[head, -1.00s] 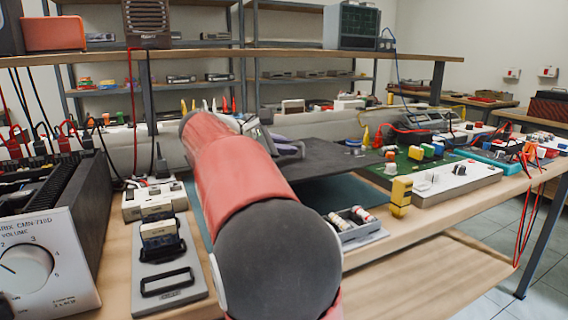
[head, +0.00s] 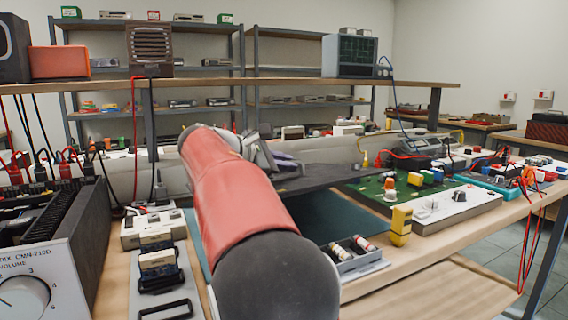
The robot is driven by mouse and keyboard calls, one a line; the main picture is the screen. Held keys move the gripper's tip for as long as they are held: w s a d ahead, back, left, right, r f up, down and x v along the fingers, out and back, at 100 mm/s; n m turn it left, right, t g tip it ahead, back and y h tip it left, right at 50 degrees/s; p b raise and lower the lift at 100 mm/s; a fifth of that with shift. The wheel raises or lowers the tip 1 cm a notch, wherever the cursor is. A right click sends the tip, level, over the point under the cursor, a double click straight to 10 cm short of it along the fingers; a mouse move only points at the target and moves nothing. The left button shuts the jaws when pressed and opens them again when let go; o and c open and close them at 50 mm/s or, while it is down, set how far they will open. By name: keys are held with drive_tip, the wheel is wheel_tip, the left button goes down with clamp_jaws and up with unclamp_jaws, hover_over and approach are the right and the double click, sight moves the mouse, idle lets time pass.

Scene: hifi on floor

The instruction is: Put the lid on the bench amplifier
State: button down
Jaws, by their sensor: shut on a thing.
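The bench amplifier (head: 45,262) stands at the left, cut off by the picture edge. It has a pale front with a volume dial and black finned sides, and its top is open. A dark flat panel, the lid (head: 330,178), is held above the teal mat right of centre and shows nearly edge-on. My gripper (head: 284,164) is shut on the lid's left part. My red and black arm hides part of the gripper, the lid's near left side and the bench below.
A grey stand with small modules (head: 160,270) lies between the amplifier and my arm. A grey tray (head: 355,254), a yellow block (head: 401,226) and a green circuit board (head: 385,190) are at the right. A raised shelf (head: 300,88) spans the back.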

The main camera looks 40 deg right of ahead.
drive_tip(key=shift+r+p, duration=0.6)
drive_tip(key=shift+r, duration=3.25)
drive_tip(key=shift+f, duration=0.1)
hover_over(282, 179)
drive_tip(key=shift+s+d+f+b, duration=0.1)
drive_tip(key=shift+s+f+b, duration=0.1)
drive_tip(key=shift+f, duration=1.35)
drive_tip(key=shift+s+d+f+b, duration=0.1)
drive_tip(key=shift+f+b, duration=0.05)
drive_tip(key=shift+f, duration=1.35)
drive_tip(key=shift+r, duration=0.1)
drive_tip(key=shift+f+b, duration=0.55)
drive_tip(key=shift+f, duration=2.35)
